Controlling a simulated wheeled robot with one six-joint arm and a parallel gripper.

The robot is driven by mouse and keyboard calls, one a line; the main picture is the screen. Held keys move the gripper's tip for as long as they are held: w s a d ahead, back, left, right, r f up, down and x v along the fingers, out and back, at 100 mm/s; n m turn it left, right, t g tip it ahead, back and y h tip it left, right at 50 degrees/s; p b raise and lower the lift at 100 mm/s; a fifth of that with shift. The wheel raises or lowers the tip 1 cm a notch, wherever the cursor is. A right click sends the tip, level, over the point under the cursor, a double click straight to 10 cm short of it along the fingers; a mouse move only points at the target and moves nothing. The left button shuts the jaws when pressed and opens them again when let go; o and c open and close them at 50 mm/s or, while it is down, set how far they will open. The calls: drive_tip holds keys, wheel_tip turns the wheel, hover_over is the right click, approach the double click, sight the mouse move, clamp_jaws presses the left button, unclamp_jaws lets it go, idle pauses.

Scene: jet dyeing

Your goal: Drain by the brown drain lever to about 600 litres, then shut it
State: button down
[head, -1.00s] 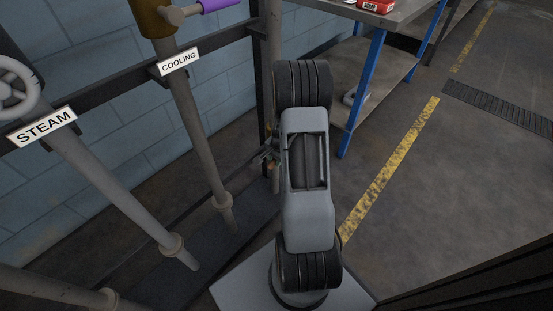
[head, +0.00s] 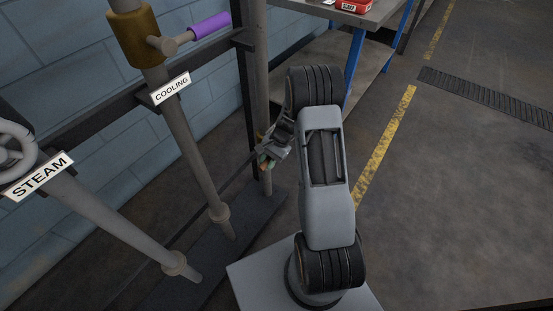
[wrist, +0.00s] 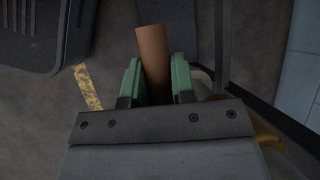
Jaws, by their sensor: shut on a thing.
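The brown drain lever (wrist: 153,62) shows in the wrist view as a brown cylindrical grip between two green fingers. My gripper (wrist: 157,80) is shut on it, one finger on each side. In the head view my gripper (head: 267,160) is small and partly hidden beside my arm, at the low part of the upright pipe to the right of the cooling pipe. The drain valve's body is mostly hidden. No litre reading shows in either view.
The cooling pipe with its purple lever (head: 211,25) and COOLING sign (head: 170,89) stands to the left. The steam handwheel (head: 14,145) and STEAM sign (head: 38,177) are farther left. A blue-legged table (head: 373,14) stands behind. Open floor lies to the right.

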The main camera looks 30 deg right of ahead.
drive_tip(key=c, duration=0.9)
unclamp_jaws()
drive_tip(key=shift+c, duration=0.2)
drive_tip(key=shift+r, duration=0.15)
drive_tip(key=p+v, duration=0.4)
drive_tip(key=v, duration=0.9)
drive_tip(key=shift+d+r, duration=0.2)
drive_tip(key=shift+r, duration=0.05)
drive_tip(key=s+a+r+n+t+h+p, duration=0.1)
drive_tip(key=s+a+r+n+p, duration=0.3)
drive_tip(key=r, duration=0.9)
drive_tip(key=s+a+r+n+t+h+p, duration=0.2)
drive_tip(key=s+r+p, duration=0.6)
drive_tip(key=r+p, duration=0.4)
drive_tip(key=s+a+r+n+t+h+p, duration=0.1)
drive_tip(key=s+a+r+n+h+p, duration=0.2)
drive_tip(key=r, duration=1.2)
drive_tip(key=s+a+n+p, duration=0.2)
drive_tip(key=a+n+p, duration=0.1)
drive_tip(key=a+p, duration=0.1)
drive_tip(key=shift+s+r+t+p, duration=0.3)
drive_tip(key=shift+s+p, duration=0.1)
drive_tip(key=shift+p, duration=0.05)
